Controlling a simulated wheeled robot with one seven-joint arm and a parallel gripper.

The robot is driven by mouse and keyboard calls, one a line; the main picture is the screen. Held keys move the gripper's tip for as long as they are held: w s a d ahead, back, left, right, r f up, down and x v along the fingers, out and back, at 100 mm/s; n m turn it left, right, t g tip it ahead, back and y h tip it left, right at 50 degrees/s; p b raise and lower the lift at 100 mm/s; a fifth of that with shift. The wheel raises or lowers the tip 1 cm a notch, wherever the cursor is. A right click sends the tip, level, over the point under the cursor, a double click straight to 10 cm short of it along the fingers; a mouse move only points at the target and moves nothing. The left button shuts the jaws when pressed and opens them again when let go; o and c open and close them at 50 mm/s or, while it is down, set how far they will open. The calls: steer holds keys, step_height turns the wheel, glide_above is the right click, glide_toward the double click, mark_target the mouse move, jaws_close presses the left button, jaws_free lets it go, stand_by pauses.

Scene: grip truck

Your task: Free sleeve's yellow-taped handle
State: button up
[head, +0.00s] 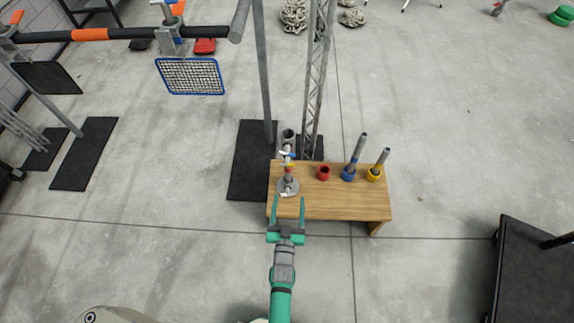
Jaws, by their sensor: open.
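A grey handle (382,158) with a yellow band stands tilted to the right in a yellow sleeve (375,174), at the right end of a wooden bench (330,205). Its lower end is hidden inside the sleeve. Left of it, a blue-taped grey handle (358,148) leans in a blue sleeve (348,174). A red sleeve (323,173) farther left shows no handle in it. My green gripper (288,200) is open and empty at the bench's left part, well left of the yellow sleeve. Its fingers point away toward a round metal base.
The round metal base (288,187) with a short post stands on the bench's left end, before my fingers. A grey pole and a lattice truss (316,80) rise behind the bench. A black cart (535,275) is at lower right. Floor right of the bench is clear.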

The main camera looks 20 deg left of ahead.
glide_toward(287, 164)
steer(key=shift+n, duration=0.3)
steer(key=x, duration=0.6)
steer(key=f+x, duration=0.1)
steer(key=x, duration=0.3)
steer(key=shift+w+f, duration=0.1)
steer(key=c, duration=1.1)
steer(key=shift+o, duration=0.2)
steer(key=shift+a+m+y, duration=0.1)
steer(key=shift+m+y, duration=0.4)
steer(key=shift+m, duration=1.4)
